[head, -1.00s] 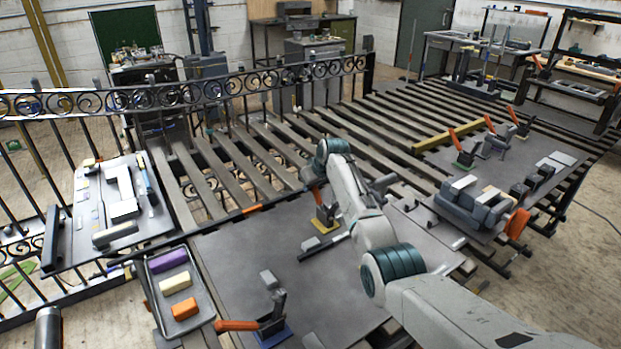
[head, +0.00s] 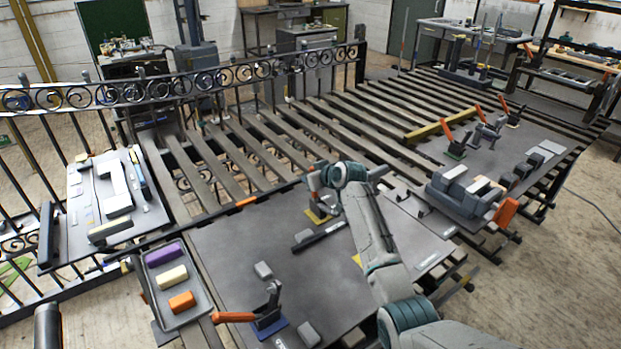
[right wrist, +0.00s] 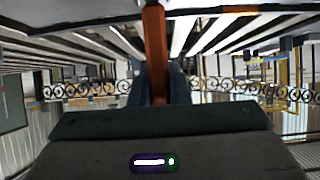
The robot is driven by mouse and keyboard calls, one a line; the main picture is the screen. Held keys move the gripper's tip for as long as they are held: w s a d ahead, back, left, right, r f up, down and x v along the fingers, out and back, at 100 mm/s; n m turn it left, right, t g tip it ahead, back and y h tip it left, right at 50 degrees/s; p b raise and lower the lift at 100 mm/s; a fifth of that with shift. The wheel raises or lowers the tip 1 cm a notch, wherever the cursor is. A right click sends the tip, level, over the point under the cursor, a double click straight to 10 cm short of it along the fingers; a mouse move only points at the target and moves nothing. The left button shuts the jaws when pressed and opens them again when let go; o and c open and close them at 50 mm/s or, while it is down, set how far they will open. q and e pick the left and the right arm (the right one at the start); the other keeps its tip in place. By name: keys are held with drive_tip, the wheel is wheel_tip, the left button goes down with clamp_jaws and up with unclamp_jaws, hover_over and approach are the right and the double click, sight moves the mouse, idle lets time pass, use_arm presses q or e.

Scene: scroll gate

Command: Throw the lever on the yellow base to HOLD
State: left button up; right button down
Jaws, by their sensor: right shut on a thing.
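The yellow base (head: 319,217) sits on the dark steel plate at the middle of the head view. A lever with an orange handle stands on it, mostly hidden there by my gripper. My right gripper (head: 316,182) is right at this lever, above the base. In the right wrist view, the orange handle (right wrist: 155,50) stands between the two dark fingers (right wrist: 155,88), and the gripper is shut on it. The HOLD marking cannot be made out.
Another orange-handled lever on a blue base (head: 270,328) stands at the front. A tray (head: 205,304) with purple, cream and orange blocks is at the left. A dark bar (head: 320,237) lies close to the yellow base. A scroll-topped fence (head: 190,82) runs behind.

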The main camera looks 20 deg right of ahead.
drive_tip(key=c, duration=1.4)
unclamp_jaws()
drive_tip(key=shift+o, duration=0.2)
drive_tip(key=b+v, duration=0.2)
drive_tip(key=v, duration=0.8)
drive_tip(key=shift+s+r, duration=0.25)
drive_tip(key=shift+s, duration=0.05)
drive_tip(key=shift+d, duration=0.1)
